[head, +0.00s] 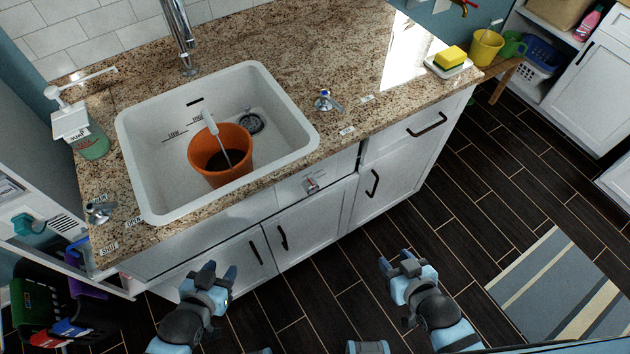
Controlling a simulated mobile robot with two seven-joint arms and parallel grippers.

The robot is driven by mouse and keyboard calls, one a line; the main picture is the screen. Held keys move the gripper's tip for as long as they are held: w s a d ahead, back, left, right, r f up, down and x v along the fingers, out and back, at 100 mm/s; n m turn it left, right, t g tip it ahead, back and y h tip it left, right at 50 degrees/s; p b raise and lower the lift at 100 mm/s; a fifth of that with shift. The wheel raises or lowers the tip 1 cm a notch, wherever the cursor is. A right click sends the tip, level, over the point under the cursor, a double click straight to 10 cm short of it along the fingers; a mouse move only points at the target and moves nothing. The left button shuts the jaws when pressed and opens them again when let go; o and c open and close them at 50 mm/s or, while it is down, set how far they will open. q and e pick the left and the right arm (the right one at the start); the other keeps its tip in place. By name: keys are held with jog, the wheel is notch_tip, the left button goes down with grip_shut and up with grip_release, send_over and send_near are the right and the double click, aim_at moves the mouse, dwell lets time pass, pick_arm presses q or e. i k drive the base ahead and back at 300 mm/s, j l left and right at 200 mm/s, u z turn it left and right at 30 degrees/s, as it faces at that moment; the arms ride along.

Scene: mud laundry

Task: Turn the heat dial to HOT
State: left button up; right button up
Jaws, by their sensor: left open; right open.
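A small dial with a red mark (312,186) sits on the white front panel under the sink's right side; its markings are too small to read. A blue-and-metal knob (325,101) stands on the counter right of the sink, between two small white labels. I cannot tell for certain which is the heat dial. My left gripper (220,272) is open and empty, in front of the lower cabinet doors, left of and below the front dial. My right gripper (399,262) is open and empty over the floor, right of and below it. Neither touches a dial.
The white sink (140,150) holds an orange pot (220,165) with a white-handled tool. Another knob (98,212) stands at the counter's left. A soap bottle (92,142), yellow sponge (450,57) and yellow cup (486,47) are around the edges. A striped rug (560,290) lies right.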

aim_at(310, 185)
jog(key=l+u, duration=0.15)
jog(key=l, duration=0.3)
jog(key=k+l+u, duration=0.15)
jog(key=l, duration=0.25)
jog(key=l+u, duration=0.15)
jog(key=l, duration=0.3)
jog(key=k+l+u, duration=0.15)
jog(key=l, duration=0.3)
jog(key=l+u, duration=0.15)
jog(key=l, duration=0.25)
jog(key=i+l+u, duration=0.15)
jog(key=l, duration=0.2)
jog(key=l+u, duration=0.1)
jog(key=l, duration=0.2)
